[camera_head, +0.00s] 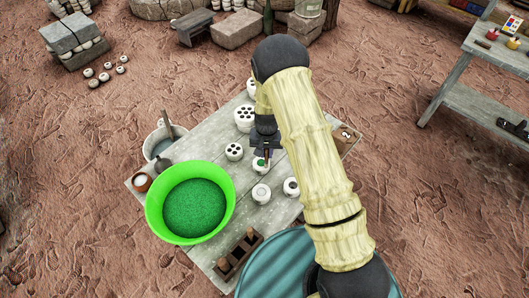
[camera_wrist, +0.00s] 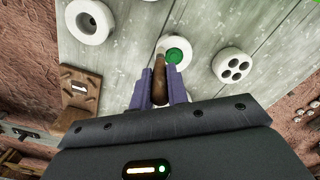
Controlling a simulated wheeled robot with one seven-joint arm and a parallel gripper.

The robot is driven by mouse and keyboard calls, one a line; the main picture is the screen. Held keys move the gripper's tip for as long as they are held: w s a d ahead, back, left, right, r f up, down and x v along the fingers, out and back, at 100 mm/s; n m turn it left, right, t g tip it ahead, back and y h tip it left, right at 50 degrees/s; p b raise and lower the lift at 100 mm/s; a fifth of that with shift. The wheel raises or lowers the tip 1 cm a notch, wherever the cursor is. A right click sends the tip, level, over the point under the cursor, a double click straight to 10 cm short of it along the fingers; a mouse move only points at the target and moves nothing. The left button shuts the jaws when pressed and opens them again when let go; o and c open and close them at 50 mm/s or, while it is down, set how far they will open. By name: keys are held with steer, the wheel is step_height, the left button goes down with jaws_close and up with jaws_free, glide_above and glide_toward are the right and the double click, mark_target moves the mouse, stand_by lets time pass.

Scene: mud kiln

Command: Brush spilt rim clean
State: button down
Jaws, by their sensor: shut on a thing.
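My gripper (camera_wrist: 161,86) is shut on a brush with a brown wooden handle (camera_wrist: 160,90), above the table. It also shows in the head view (camera_head: 265,147), partly hidden by my arm. Just beyond the fingers is a white round piece (camera_wrist: 162,45) with a green filling (camera_wrist: 178,50). The brush's front end overlaps this piece in the wrist view; I cannot tell whether it touches the rim. The same piece shows in the head view (camera_head: 259,161), close to the gripper. Any green specks on its rim are too small to make out.
A bright green basin (camera_head: 154,218) of green powder stands on the grey plank table (camera_head: 215,180). Several white pieces, some with holes (camera_head: 234,151), stand around the gripper. A grey bucket (camera_head: 152,148) stands at the left, a small wooden rack (camera_head: 238,254) at the front edge.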

steer(key=shift+r+p, duration=2.65)
steer(key=shift+r, duration=1.4)
